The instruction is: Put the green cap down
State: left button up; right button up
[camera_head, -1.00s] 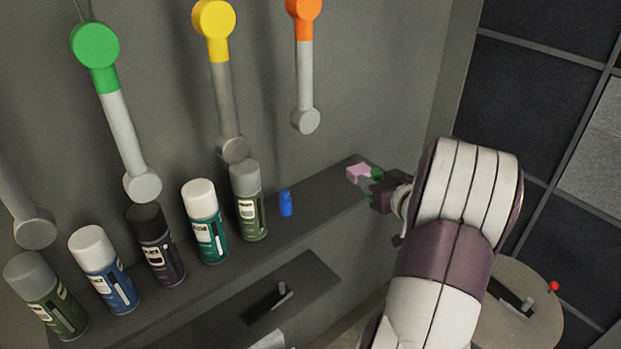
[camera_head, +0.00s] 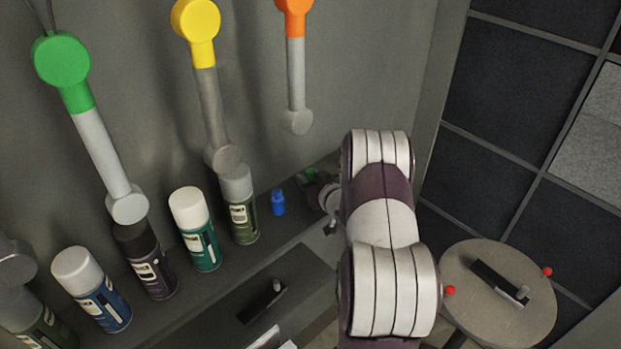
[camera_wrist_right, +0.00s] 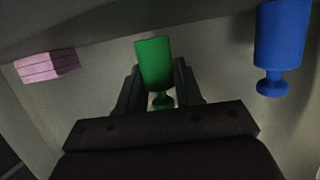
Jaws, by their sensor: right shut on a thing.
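The green cap (camera_wrist_right: 154,65) is between the two fingers of my right gripper (camera_wrist_right: 158,85) in the right wrist view, and the fingers are shut on it. In the head view the green cap (camera_head: 310,173) is a small patch at my right gripper (camera_head: 313,184), over the right part of the shelf (camera_head: 262,220). My right arm hides much of the gripper there. I cannot tell whether the cap touches the shelf. My left gripper is not in view.
A blue cap-like piece (camera_head: 278,203) stands on the shelf just left of my right gripper. A pink block (camera_wrist_right: 47,66) shows in the right wrist view. Several spray cans, including a teal one (camera_head: 195,230), line the shelf leftward. A round stool (camera_head: 500,290) stands at right.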

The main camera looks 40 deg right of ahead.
jog(key=shift+f, duration=0.3)
jog(key=shift+d+f, duration=0.1)
jog(key=shift+f, duration=0.05)
jog(key=shift+f+b, duration=0.2)
jog(key=shift+b, duration=0.1)
jog(key=o, duration=1)
jog(key=shift+r, duration=0.1)
